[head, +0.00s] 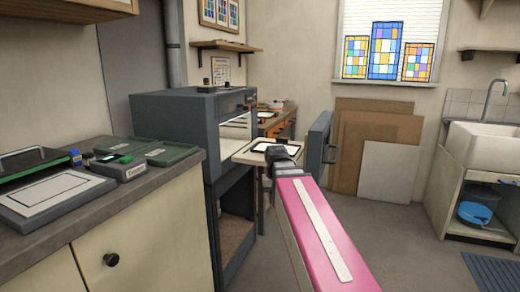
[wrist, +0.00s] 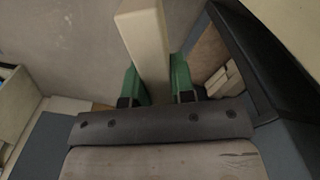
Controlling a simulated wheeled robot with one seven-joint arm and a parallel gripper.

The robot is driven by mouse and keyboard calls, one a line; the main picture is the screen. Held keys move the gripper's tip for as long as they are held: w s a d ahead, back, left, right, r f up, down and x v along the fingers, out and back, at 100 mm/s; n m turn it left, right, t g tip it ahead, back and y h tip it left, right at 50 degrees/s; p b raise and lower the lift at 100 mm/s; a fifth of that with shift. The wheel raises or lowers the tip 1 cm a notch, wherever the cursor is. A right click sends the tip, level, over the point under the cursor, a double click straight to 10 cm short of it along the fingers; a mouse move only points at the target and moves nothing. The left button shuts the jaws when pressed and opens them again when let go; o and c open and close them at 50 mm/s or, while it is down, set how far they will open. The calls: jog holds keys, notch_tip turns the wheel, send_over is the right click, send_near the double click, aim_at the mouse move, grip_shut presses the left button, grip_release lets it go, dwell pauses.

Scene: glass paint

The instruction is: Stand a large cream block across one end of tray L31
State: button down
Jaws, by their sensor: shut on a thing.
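In the wrist view a large cream block (wrist: 147,38) stands between the two green fingers of my gripper (wrist: 155,82). In the head view my gripper (head: 281,153) is at the end of my pink arm, by a pale tray or shelf (head: 245,156) in front of the grey cabinet. The held block cannot be made out there. I can read no L31 label, so I cannot tell which thing is that tray.
Several cream blocks (wrist: 223,79) lie in a dark-edged recess at the wrist view's right. The grey cabinet (head: 170,118) stands left of my arm, its open door (head: 320,142) right. A counter (head: 120,195) holds trays and boxes.

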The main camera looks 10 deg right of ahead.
jog(key=shift+w+r, duration=0.1)
jog(key=shift+r, duration=2.25)
jog(key=shift+w+f, duration=0.1)
